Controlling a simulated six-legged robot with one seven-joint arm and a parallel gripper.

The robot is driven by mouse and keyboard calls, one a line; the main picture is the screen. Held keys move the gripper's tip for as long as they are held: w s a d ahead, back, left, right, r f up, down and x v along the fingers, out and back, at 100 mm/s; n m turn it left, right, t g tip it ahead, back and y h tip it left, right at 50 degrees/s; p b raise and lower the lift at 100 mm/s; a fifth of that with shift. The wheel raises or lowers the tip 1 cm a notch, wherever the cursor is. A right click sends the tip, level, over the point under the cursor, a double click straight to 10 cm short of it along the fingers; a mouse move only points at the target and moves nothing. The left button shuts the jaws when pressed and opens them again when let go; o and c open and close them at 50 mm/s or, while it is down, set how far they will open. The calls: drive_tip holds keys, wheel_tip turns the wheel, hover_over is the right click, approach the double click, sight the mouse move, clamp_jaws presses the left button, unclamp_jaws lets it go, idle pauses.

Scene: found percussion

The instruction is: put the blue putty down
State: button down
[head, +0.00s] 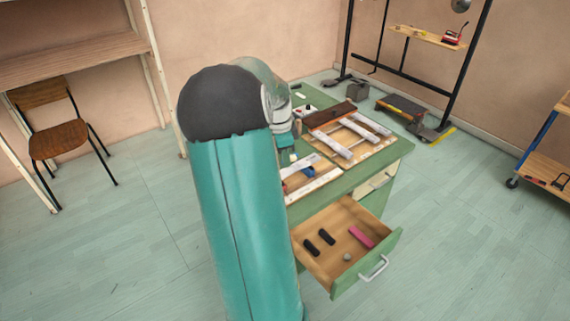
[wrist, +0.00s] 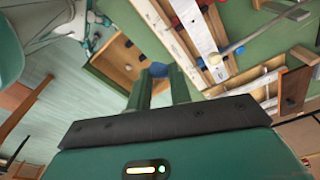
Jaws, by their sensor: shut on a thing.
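The blue putty (wrist: 159,70) is a small blue lump at the tips of my gripper (wrist: 159,75) in the wrist view. The two green fingers are shut on it. Behind it in that view are the open drawer (wrist: 104,60) and the edge of the green bench (wrist: 247,57). In the head view my arm hides most of the gripper, and I cannot make out the held putty for sure. A blue spot (head: 308,172) shows there on the near wooden board, and I cannot tell whether it is the putty.
The open drawer holds two black blocks (head: 318,242), a pink block (head: 361,237) and a small grey round thing (head: 347,257). Boards with pale bars (head: 366,128) and a dark brown block (head: 330,114) crowd the bench top. Another blue piece (wrist: 213,59) lies on a board.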

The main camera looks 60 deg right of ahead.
drive_tip(key=w+d+f, duration=0.2)
drive_tip(key=d, duration=0.1)
hover_over(286, 171)
drive_tip(key=f, duration=0.5)
drive_tip(key=shift+a+f, duration=0.1)
drive_tip(key=shift+a, duration=0.25)
drive_tip(key=shift+w+d+f, duration=0.15)
drive_tip(key=shift+f, duration=1.55)
drive_tip(key=shift+f, duration=0.1)
drive_tip(key=c, duration=1.3)
unclamp_jaws()
drive_tip(key=r, duration=0.8)
drive_tip(key=w+a+r, duration=0.1)
drive_tip(key=r, duration=0.3)
drive_tip(key=shift+r, duration=0.1)
drive_tip(key=shift+w, duration=0.1)
